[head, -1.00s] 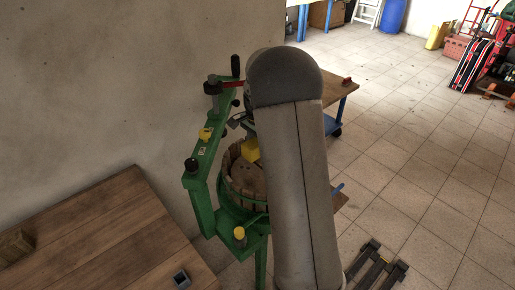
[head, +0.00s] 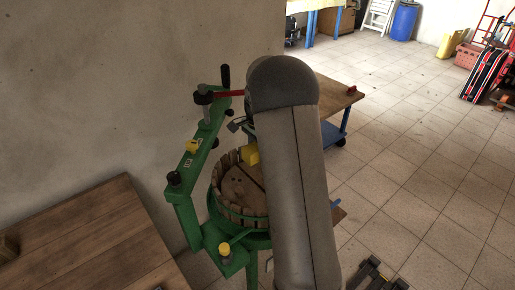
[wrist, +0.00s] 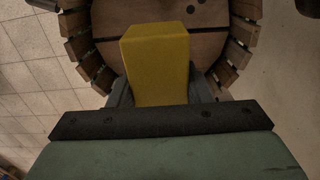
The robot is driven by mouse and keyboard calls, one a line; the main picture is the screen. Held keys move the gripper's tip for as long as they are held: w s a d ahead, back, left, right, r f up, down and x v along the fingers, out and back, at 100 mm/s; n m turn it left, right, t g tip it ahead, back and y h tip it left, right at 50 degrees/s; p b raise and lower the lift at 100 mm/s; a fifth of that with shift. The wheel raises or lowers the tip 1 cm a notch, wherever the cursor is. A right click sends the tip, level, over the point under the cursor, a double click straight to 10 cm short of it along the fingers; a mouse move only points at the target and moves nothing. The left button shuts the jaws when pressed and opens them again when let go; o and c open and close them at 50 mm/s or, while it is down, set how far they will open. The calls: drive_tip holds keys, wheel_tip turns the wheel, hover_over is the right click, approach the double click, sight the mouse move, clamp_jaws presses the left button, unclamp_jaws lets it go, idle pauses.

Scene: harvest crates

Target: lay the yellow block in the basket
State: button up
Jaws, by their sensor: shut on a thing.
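The yellow block (wrist: 158,58) is held in my gripper (wrist: 160,90), which is shut on it; the wrist view shows the block sticking out past the fingers. In the head view the yellow block (head: 250,154) shows just left of my arm, over the basket. The basket (head: 228,209) is a round tub of wooden slats with a wooden disc inside, set in a green frame. The wrist view shows the slatted rim (wrist: 80,45) around the block. My arm hides the basket's right side and the gripper in the head view. I cannot tell the block's height above the disc.
The green press frame (head: 184,205) rises along the basket's left side, with a red-handled lever (head: 228,93) at its top. A wooden table (head: 100,245) stands at the front left. A wooden-topped blue cart (head: 338,95) is behind my arm. Tiled floor is open at right.

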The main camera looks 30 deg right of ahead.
drive_tip(key=shift+f+b, duration=3.95)
drive_tip(key=shift+f, duration=2.65)
drive_tip(key=shift+f+b, duration=0.45)
drive_tip(key=shift+f, duration=0.3)
drive_tip(key=o, duration=1.1)
drive_tip(key=shift+r, duration=0.15)
wheel_tip(320, 180, up, 17)
drive_tip(key=shift+r, duration=0.1)
drive_tip(key=s+a+r+n+p, duration=0.25)
drive_tip(key=s+a+n, duration=0.55)
drive_tip(key=s+a, duration=0.55)
drive_tip(key=s+a+f+n, duration=0.1)
drive_tip(key=s+n, duration=0.1)
drive_tip(key=s, duration=0.4)
drive_tip(key=s+a+f+n, duration=0.1)
drive_tip(key=s+n, duration=0.2)
drive_tip(key=s, duration=0.2)
drive_tip(key=s+a+f+n+p, duration=0.1)
drive_tip(key=s+a+f+n, duration=0.1)
drive_tip(key=s, duration=0.4)
drive_tip(key=shift+s+n, duration=0.35)
drive_tip(key=shift+n, duration=0.05)
